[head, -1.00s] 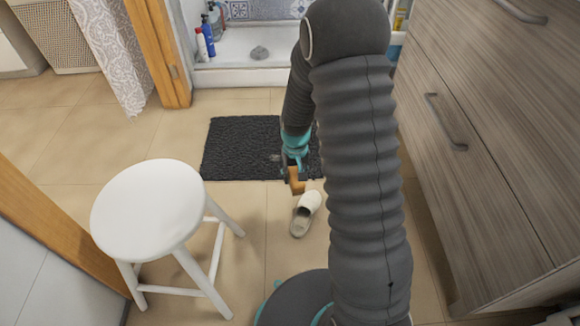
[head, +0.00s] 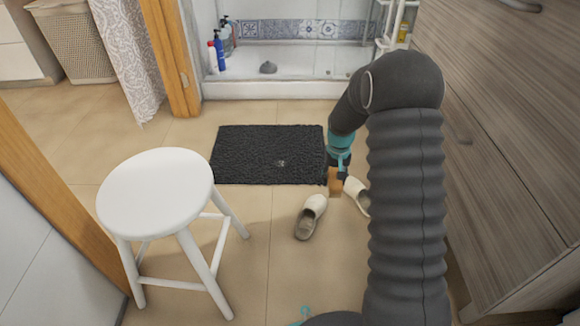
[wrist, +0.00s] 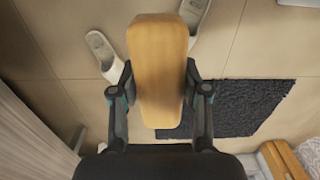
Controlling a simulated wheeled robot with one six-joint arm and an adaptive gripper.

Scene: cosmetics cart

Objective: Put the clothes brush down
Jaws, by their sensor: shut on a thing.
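The clothes brush (wrist: 158,70) has a smooth wooden back and is held between the two fingers of my gripper (wrist: 158,88) in the wrist view. In the head view, the brush (head: 335,187) shows as a small orange-brown block below my gripper (head: 338,168), near the right edge of the dark bath mat. My gripper is shut on it. The brush is above the floor level in the wrist view, with slippers and mat beyond it. Its bristles are hidden.
A white stool (head: 155,195) stands at left. Two pale slippers (head: 311,217) lie on the tiles near the dark mat (head: 268,155). A wooden drawer cabinet (head: 500,120) lines the right side. A shower tray (head: 285,88) with bottles is at the back. Bare floor lies between stool and slippers.

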